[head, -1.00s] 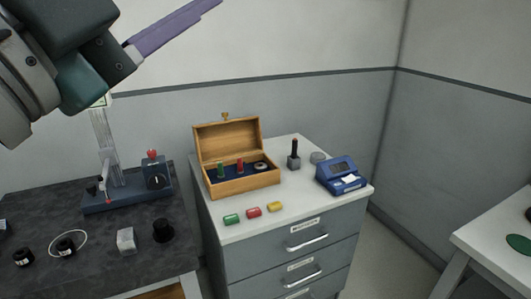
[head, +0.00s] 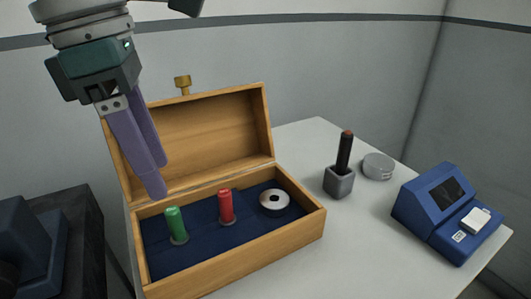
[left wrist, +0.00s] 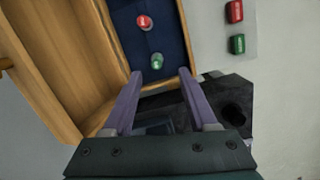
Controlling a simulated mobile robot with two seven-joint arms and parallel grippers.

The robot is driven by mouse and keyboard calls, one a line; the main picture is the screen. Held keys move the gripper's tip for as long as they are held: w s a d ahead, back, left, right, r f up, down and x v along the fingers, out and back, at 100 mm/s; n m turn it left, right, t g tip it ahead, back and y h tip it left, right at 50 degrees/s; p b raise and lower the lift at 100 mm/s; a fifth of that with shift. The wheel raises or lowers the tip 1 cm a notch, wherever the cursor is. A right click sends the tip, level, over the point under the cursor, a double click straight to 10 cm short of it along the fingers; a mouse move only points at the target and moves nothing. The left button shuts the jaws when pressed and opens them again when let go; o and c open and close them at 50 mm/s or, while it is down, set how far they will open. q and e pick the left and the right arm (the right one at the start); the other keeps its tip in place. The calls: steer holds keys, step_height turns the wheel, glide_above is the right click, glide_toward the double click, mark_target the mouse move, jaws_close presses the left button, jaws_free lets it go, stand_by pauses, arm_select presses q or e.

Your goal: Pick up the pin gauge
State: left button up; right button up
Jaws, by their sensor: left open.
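An open wooden box (head: 285,240) with a dark blue lining stands on the cabinet top. In it a green-handled pin (head: 175,225) and a red-handled pin (head: 226,205) stand upright; which one is the pin gauge I cannot tell. A metal ring (head: 274,202) sits right of them. My left gripper (head: 156,178) is open and empty, pointing down above the box's left part, close above the green pin. In the left wrist view, the green pin (left wrist: 157,61) shows just beyond the gap between the fingertips (left wrist: 160,74), and the red pin (left wrist: 143,22) farther off.
The raised lid (head: 205,135) stands behind the pins. A black-handled tool in a grey block (head: 339,182), a round metal piece (head: 378,166) and a blue device (head: 448,212) are to the right. Red (left wrist: 235,11) and green (left wrist: 237,44) cylinders lie beside the box.

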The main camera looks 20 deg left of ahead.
mark_target(169, 209)
arm_select(q)
step_height(169, 209, down, 5)
steer(key=shift+a+r, duration=0.1)
steer(key=shift+r, duration=0.1)
steer(key=f, duration=0.5)
steer(key=shift+w+f, duration=0.3)
steer(key=shift+w, duration=0.05)
jaws_close()
